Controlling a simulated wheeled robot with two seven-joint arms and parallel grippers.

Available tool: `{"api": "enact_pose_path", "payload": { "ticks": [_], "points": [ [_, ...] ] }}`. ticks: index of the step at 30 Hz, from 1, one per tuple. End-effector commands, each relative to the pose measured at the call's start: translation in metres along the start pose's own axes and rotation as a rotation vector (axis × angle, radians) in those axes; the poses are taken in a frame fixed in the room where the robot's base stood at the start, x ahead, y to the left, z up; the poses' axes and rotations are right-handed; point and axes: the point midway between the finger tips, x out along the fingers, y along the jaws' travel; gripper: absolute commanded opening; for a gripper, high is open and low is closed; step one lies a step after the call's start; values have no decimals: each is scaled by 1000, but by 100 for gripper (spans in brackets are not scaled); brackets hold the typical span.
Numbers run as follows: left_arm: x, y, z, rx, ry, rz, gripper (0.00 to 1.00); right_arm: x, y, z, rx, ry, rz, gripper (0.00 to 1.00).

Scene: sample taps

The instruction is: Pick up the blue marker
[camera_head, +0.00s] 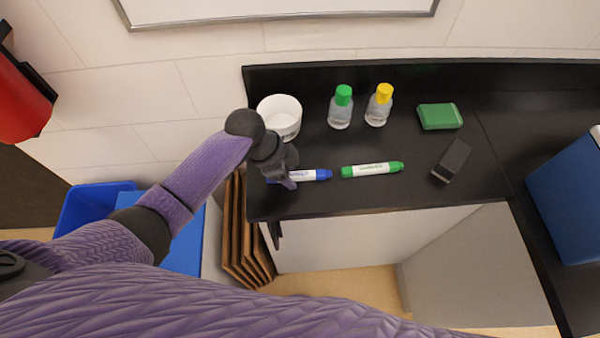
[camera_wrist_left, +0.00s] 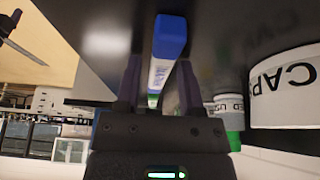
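The blue marker (camera_head: 308,175) lies on the black counter near its front edge, with a white labelled body and a blue cap. My left gripper (camera_head: 285,179) is low over the marker's left part and hides some of it. In the left wrist view the marker (camera_wrist_left: 169,40) runs between the two fingers of my left gripper (camera_wrist_left: 159,82). The fingers stand apart, with gaps visible beside the marker, so the gripper looks open. I cannot tell whether a finger touches the marker. My right gripper is not in view.
A green marker (camera_head: 372,169) lies just right of the blue one. A white cup (camera_head: 281,112) stands behind my gripper. Green-capped (camera_head: 341,108) and yellow-capped (camera_head: 379,106) bottles, a green sponge-like block (camera_head: 439,116) and a dark block (camera_head: 452,160) are farther right.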

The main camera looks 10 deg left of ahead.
Motion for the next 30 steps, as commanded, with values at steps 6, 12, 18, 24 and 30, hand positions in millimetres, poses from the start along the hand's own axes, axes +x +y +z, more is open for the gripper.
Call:
{"api": "enact_pose_path", "payload": {
  "ticks": [6,12,18,24,30],
  "points": [
    [0,0,0,0,0,-1,0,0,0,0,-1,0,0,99],
    [0,0,0,0,0,-1,0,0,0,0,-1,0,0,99],
    [-4,0,-2,0,1,-2,0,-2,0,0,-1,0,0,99],
    [-54,-1,-22,4,1,-6,0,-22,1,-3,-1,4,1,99],
    [-90,-1,-38,2,1,-2,0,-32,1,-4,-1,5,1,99]
  ]
}}
